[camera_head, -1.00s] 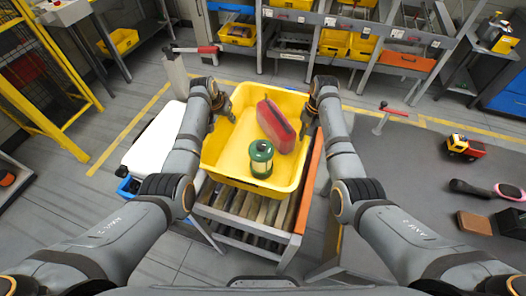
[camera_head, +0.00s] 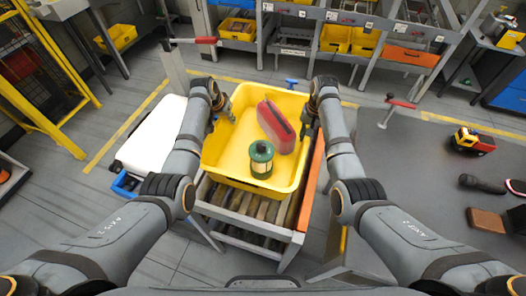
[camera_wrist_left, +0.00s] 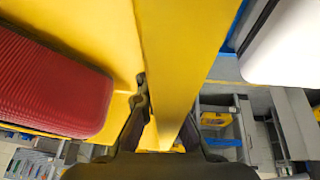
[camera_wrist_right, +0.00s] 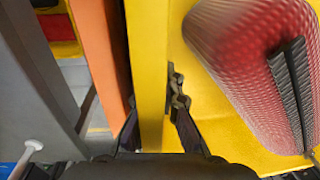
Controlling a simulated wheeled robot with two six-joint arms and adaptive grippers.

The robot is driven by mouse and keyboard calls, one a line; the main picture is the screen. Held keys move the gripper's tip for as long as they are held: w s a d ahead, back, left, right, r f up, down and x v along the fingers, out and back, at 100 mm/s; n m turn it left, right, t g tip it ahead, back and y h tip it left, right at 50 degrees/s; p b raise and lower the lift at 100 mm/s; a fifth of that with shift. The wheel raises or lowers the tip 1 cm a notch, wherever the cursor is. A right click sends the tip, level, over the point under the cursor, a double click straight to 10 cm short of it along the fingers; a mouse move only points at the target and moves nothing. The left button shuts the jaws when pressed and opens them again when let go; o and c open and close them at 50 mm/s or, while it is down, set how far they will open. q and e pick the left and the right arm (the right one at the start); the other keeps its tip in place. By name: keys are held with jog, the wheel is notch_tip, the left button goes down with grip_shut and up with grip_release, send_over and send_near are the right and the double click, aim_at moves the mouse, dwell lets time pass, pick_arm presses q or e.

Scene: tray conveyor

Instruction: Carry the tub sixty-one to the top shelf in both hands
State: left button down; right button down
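The yellow tub (camera_head: 222,171) is over a roller conveyor in the head view; I cannot tell if it touches the rollers. No number is readable on it. It holds a red ribbed case (camera_head: 275,126) and a green lantern (camera_head: 261,160). My left gripper (camera_head: 226,113) is at its left wall. In the left wrist view this wall (camera_wrist_left: 176,60) lies between the fingers, which look closed on it. My right gripper (camera_head: 306,122) is at the right wall, and in the right wrist view that wall (camera_wrist_right: 149,70) runs between its fingers, also closed on it.
Shelving (camera_head: 330,15) with yellow bins and an orange bin (camera_head: 409,57) stands at the back. An orange rail (camera_head: 312,185) runs right of the tub. A grey table (camera_head: 420,170) at right holds a toy truck (camera_head: 473,140). A white-lidded box (camera_head: 152,135) is at left.

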aim_at(220, 118)
pick_arm(q)
jog(key=c, duration=2)
grip_release()
jog(key=shift+s+f, duration=0.1)
jog(key=shift+f, duration=0.3)
pick_arm(e)
jog(key=c, duration=2)
grip_release()
jog(key=shift+f, duration=0.2)
pick_arm(q)
jog(key=o, duration=0.5)
jog(key=shift+s+r, duration=0.1)
jog(key=shift+r, duration=0.15)
pick_arm(e)
jog(key=o, duration=0.5)
jog(key=shift+s+r, duration=0.15)
pick_arm(q)
jog(key=shift+r, duration=0.1)
jog(key=v, duration=1.1)
jog(key=shift+s+a+r, duration=0.15)
jog(key=shift+a+r, duration=0.05)
jog(key=shift+r, duration=0.1)
pick_arm(e)
jog(key=r, duration=0.8)
jog(key=d+r, duration=0.1)
jog(key=r, duration=0.2)
jog(key=shift+s+r, duration=0.15)
jog(key=shift+r, duration=0.25)
